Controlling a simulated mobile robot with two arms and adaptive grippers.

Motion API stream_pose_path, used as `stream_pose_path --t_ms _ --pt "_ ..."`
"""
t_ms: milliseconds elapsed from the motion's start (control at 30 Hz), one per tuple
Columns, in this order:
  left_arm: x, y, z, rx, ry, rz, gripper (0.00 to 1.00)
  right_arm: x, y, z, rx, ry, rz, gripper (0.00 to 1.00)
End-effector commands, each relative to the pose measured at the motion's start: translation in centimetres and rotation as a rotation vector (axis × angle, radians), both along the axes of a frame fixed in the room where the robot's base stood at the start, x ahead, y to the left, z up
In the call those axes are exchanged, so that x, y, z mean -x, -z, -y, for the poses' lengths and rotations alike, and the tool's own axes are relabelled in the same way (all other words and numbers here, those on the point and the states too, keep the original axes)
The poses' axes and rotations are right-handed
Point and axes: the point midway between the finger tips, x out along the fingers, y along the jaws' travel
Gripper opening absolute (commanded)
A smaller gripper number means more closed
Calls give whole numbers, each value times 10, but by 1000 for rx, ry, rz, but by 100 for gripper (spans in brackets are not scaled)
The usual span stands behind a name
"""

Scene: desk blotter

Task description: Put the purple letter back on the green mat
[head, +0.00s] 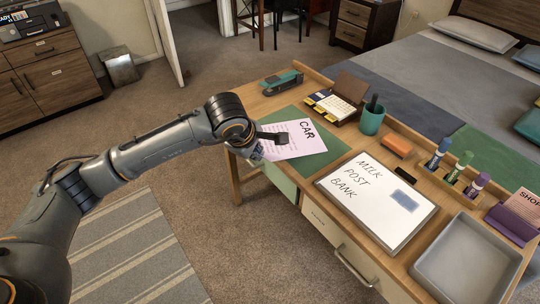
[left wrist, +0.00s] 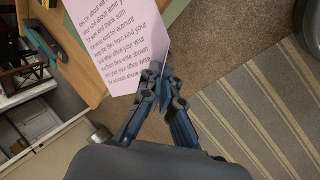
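The pale purple letter (head: 292,139), headed CAR, is at the left part of the green mat (head: 318,160) on the desk. In the head view it overlaps the mat, and its near left corner is by the desk's front edge. I cannot tell whether it lies flat or is slightly raised. My left gripper (head: 258,153) is at that corner. In the left wrist view the fingers (left wrist: 161,78) are close together with the letter's edge (left wrist: 120,45) between them. My right gripper is not in view.
A stapler (head: 283,83) and a card holder (head: 337,102) stand behind the mat. A teal cup (head: 372,119), whiteboard (head: 376,200), orange block (head: 397,147), several markers (head: 459,166) and a grey tray (head: 467,259) fill the right. The mat's right part is bare.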

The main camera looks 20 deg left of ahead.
Motion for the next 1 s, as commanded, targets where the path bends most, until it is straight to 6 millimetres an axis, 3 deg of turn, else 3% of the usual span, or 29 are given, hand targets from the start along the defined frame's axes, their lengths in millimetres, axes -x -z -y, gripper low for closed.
stream_pose_path --t_ms 100,200,400,567,800,1000 --pt "-26 11 5 2 -1 -4 0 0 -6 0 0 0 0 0" --pt "-41 34 7 1 -1 -5 0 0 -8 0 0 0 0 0" --pt "-63 59 10 1 0 -1 0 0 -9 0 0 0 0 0" --pt "-69 67 11 1 0 -1 0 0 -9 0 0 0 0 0" --pt "-71 97 11 1 -1 -3 0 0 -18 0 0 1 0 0" --pt "-72 100 11 1 1 1 0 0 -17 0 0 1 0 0"
